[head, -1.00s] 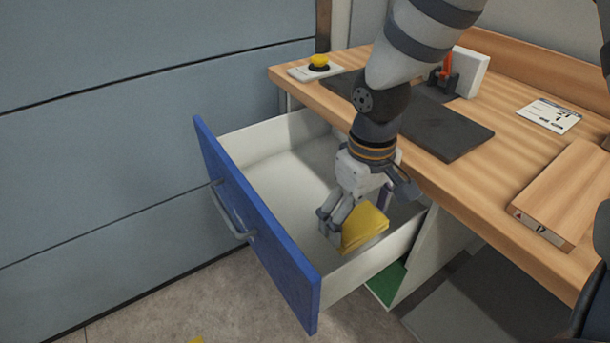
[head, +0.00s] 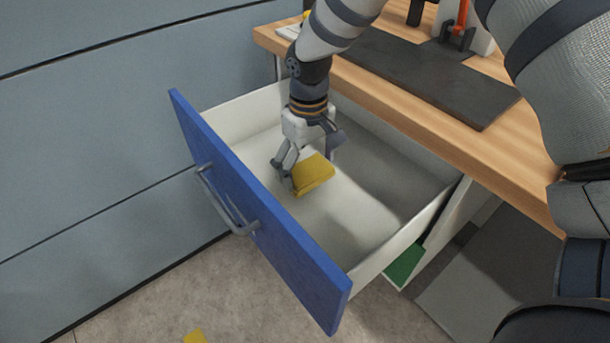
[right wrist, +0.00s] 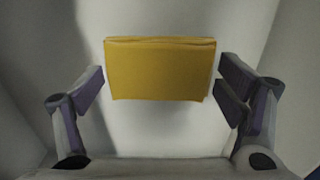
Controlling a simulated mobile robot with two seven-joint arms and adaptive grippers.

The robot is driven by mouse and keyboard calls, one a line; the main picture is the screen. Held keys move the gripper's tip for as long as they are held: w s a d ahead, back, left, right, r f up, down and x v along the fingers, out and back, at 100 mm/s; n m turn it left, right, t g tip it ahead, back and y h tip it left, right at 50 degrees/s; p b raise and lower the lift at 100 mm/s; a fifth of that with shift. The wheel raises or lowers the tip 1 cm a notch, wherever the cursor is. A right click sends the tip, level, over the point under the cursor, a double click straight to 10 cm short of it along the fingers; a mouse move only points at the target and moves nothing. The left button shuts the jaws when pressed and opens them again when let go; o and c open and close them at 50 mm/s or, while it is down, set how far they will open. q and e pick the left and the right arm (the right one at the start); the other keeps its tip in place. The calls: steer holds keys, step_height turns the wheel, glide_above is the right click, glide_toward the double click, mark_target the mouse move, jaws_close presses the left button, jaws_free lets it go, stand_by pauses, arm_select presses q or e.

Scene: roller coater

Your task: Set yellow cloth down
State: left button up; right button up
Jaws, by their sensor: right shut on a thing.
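The yellow cloth (head: 313,174) is a folded, flat block inside the open drawer (head: 400,262). I cannot tell whether the cloth touches the drawer floor. My left gripper is not in view.
The drawer has a blue front (head: 255,210) with a grey handle (head: 222,203) and white walls. The drawer floor around the cloth is bare. The wooden desk (head: 440,130) with a dark mat (head: 420,80) stands behind. A small yellow patch (head: 195,337) lies on the floor.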

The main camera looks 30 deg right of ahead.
mark_target(307, 169)
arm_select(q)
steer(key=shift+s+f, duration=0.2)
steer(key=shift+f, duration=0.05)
arm_select(e)
steer(key=shift+f, duration=1.55)
steer(key=shift+f, duration=0.25)
steer(key=o, duration=0.9)
steer(key=shift+o, duration=0.2)
steer(key=shift+r, duration=0.1)
step_height(307, 169, up, 12)
steer(key=shift+r+p, duration=0.15)
steer(key=shift+p, duration=0.55)
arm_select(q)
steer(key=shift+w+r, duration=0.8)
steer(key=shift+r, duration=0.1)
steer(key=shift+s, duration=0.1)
